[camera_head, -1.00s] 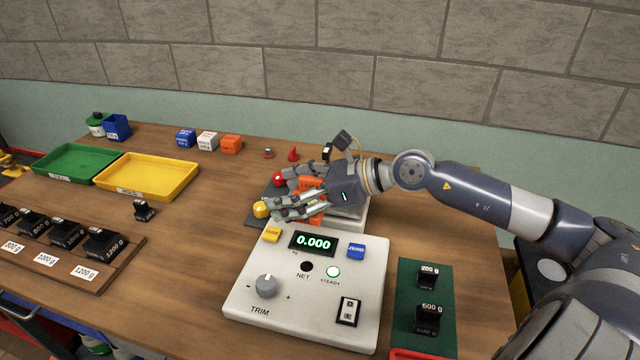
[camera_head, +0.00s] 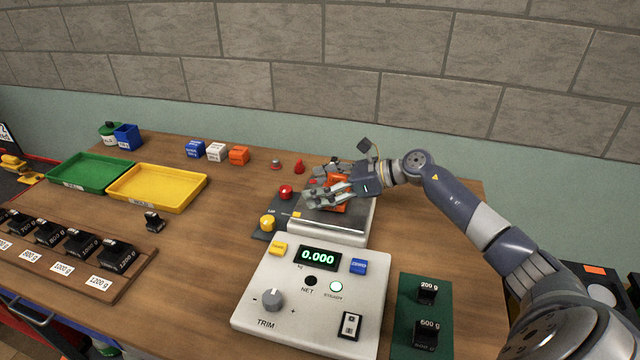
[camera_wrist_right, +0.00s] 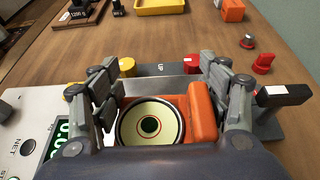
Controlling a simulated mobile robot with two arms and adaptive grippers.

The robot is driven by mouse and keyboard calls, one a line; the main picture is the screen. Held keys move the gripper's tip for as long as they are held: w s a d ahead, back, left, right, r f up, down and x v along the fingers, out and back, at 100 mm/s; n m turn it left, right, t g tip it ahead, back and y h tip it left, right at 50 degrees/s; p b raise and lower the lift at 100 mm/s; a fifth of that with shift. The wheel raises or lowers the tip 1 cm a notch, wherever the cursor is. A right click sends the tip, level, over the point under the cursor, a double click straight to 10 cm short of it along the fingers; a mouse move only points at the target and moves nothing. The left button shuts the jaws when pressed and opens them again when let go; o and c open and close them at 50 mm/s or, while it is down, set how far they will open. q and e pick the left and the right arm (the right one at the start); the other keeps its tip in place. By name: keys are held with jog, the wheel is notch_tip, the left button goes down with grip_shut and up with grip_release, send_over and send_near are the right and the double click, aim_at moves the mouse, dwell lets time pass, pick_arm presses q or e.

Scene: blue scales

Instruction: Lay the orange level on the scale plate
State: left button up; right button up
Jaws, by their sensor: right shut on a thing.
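The orange level (camera_head: 338,181) is in my right gripper (camera_head: 314,188), over the far part of the scale plate (camera_head: 330,220). In the right wrist view the level (camera_wrist_right: 203,112) shows its round pale bubble vial with a dark ring, between the two sides of the gripper (camera_wrist_right: 160,88). The gripper is shut on the level, and the fingers partly hide it. I cannot tell whether the level touches the plate. The near part of the plate is bare. The scale display (camera_head: 320,258) reads 0.000. My left gripper is not in view.
Red (camera_head: 286,192) and yellow (camera_head: 267,223) knobs stand left of the plate. The control box (camera_head: 300,325) is in front. A green mat (camera_head: 405,310) with black weights lies right of it. Yellow (camera_head: 160,190) and green (camera_head: 90,172) trays are at left.

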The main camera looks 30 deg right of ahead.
jog(key=shift+f, duration=0.35)
jog(key=shift+f, duration=0.15)
jog(key=o, duration=1.1)
